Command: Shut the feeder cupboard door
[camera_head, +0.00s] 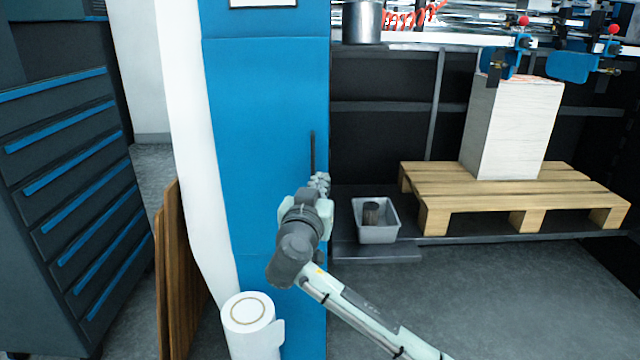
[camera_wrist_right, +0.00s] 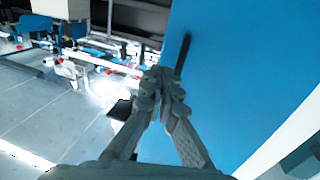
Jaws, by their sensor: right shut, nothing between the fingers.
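The feeder cupboard door (camera_head: 262,120) is a tall blue panel in the middle of the head view. It also fills the right side of the right wrist view (camera_wrist_right: 235,75). A dark vertical bar handle (camera_head: 312,152) sits near its right edge; it shows in the wrist view (camera_wrist_right: 183,55) just beyond the fingertips. My right gripper (camera_head: 319,182) is shut and empty at the lower end of the handle. In the wrist view its fingertips (camera_wrist_right: 160,78) meet close to the door's edge; I cannot tell whether they touch it. My left gripper is not in view.
A wooden pallet (camera_head: 500,185) with a paper stack (camera_head: 512,128) stands at the right. A grey bin (camera_head: 376,222) sits beside the door. A white roll (camera_head: 250,322) stands at the door's foot. A drawer cabinet (camera_head: 70,190) is at the left. Floor at lower right is clear.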

